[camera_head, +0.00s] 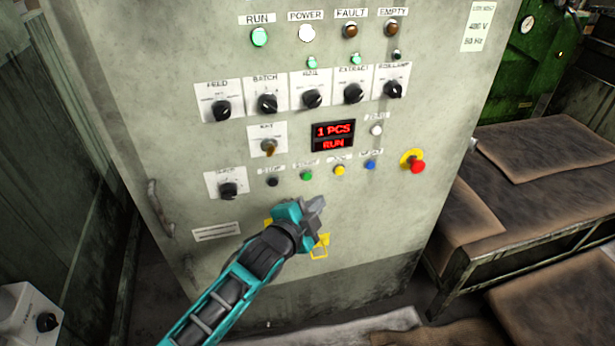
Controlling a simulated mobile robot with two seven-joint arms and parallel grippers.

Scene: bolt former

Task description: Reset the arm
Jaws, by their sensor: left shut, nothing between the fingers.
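My left gripper (316,205) is teal and dark grey, and its arm comes in from the bottom left. Its fingers are shut and empty, in front of the lower part of the grey control cabinet (400,225). The fingertips are just below the row of push buttons, near the green button (307,175) and the yellow button (340,170). I cannot tell whether they touch the panel. The gripper partly hides a yellow-framed part (320,247) on the cabinet. My right gripper is not in view.
The display (333,135) reads "1 PCS" and "RUN", and the RUN lamp (260,37) glows green. A red emergency stop (417,166) sits right of the buttons. A bench with brown sheets (540,190) stands at right. A grey box with a knob (30,315) is at lower left.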

